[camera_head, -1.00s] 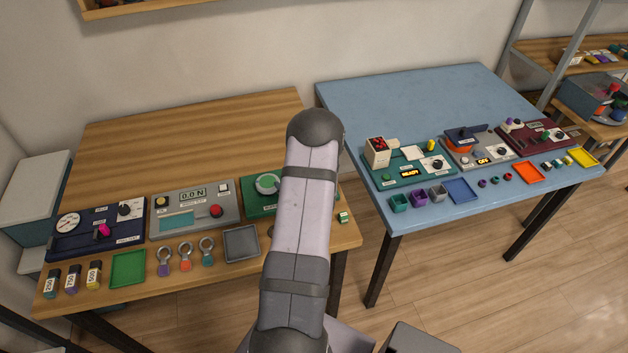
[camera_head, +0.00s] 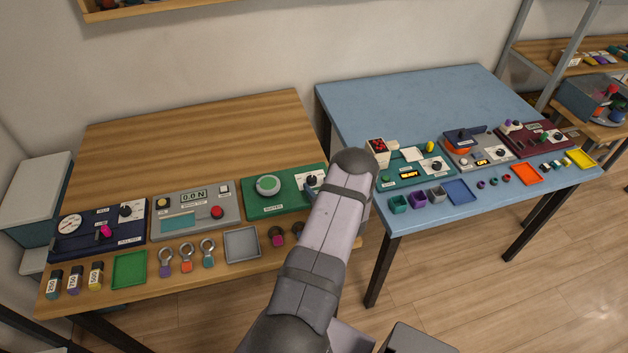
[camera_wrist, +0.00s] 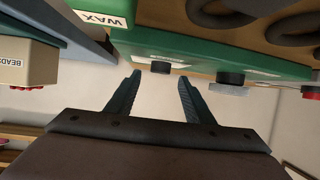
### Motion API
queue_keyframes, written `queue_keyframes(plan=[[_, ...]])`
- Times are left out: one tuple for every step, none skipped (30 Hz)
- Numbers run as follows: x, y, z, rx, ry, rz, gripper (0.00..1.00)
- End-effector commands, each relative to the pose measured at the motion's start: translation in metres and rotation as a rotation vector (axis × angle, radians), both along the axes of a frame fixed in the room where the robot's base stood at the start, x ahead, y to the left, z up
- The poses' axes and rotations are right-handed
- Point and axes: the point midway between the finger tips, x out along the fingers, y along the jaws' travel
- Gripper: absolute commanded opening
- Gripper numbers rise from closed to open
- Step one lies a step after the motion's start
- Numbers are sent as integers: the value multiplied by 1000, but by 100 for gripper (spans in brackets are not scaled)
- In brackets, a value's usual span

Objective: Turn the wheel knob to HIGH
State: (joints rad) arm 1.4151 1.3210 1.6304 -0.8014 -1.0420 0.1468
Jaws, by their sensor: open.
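A green panel (camera_head: 255,202) stands at the right end of the wooden table's row, with a round grey-green wheel (camera_head: 267,185) on it. A dark knob on a white dial plate (camera_head: 311,181) sits at its right end, partly beside my arm. The dial's setting is too small to read. A green panel with a WAX label (camera_wrist: 104,18) and dark round parts (camera_wrist: 230,77) lie beyond the fingers. In the head view my arm hides the gripper.
The blue table (camera_head: 400,95) on the right holds more panels, small cups and trays. A navy panel (camera_head: 75,245) and a grey panel (camera_head: 190,228) stand left of the green one. A grey tray (camera_head: 242,245) lies in front. The wooden table's back is clear.

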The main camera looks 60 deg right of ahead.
Motion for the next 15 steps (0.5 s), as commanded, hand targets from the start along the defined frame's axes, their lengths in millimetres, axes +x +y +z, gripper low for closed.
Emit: queue_keyframes(plan=[[5,-3,-1,0,0,2,48],[8,-5,-3,1,0,2,48],[11,-7,-4,1,0,2,48],[13,-9,-5,1,0,2,48],[15,-11,-7,0,0,2,48],[17,-13,-8,1,1,2,48],[19,-14,-9,1,1,2,48],[21,-16,-10,1,1,2,48],[23,-17,-11,1,0,2,48],[24,-18,-12,2,0,1,48],[25,-19,-13,1,1,1,48],[26,-21,-13,0,0,1,48],[27,-21,-14,0,0,1,48],[28,-22,-14,1,1,1,48],[28,-22,-15,1,1,0,48]])
